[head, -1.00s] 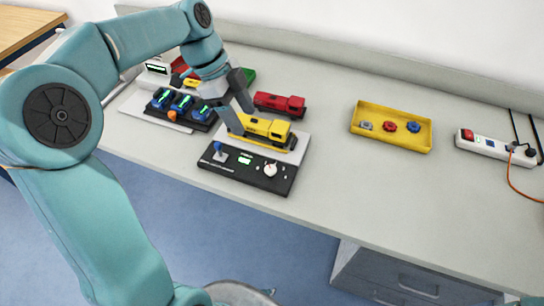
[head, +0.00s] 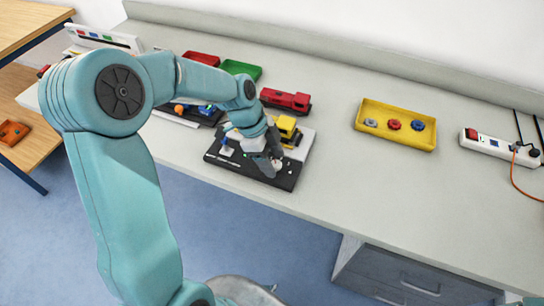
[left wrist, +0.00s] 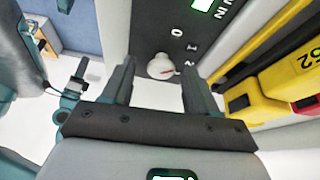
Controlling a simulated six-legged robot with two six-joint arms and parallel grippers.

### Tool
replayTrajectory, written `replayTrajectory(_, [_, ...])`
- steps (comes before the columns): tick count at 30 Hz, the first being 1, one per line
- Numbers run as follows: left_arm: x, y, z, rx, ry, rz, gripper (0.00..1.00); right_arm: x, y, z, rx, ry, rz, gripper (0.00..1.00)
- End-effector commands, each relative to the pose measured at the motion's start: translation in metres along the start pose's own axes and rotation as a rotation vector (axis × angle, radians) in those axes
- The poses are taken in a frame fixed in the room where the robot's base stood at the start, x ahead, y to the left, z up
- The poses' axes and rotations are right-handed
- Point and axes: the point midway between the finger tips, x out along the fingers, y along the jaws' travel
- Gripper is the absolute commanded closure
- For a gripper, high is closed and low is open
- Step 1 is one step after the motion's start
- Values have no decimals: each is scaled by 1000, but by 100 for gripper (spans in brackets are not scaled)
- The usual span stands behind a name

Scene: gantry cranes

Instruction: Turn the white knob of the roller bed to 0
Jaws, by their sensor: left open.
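The white knob (left wrist: 160,66) shows in the left wrist view on the dark panel of the roller bed (left wrist: 150,25). It carries a small red mark on its right side, and the printed figures 0, 1 and 2 stand around it. My left gripper (left wrist: 158,85) is open, with one finger on either side of the knob in that view; I cannot tell whether they touch it. In the head view my left gripper (head: 272,165) is over the right part of the black panel (head: 287,181) and mostly hides the knob.
A yellow locomotive (head: 285,128) stands close behind the panel, and a red one (head: 286,99) farther back. A yellow tray (head: 397,142) with several small knobs and a power strip (head: 498,145) lie to the right. The table between is clear.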

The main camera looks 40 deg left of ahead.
Motion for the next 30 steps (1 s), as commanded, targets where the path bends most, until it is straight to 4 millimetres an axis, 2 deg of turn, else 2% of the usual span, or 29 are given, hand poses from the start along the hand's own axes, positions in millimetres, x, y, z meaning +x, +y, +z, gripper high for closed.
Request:
replayTrajectory(5, [0,0,0,0,0,-1,41,0,0,0,0,0,0,55])
replayTrajectory(10, [0,0,0,0,0,-1,97,0,0,0,0,0,0,55])
replayTrajectory(20, [0,0,1,-29,0,-16,97,6,2,0,0,0,0,55])
replayTrajectory(30, [2,1,1,-224,0,-102,97,30,11,0,0,0,0,55])
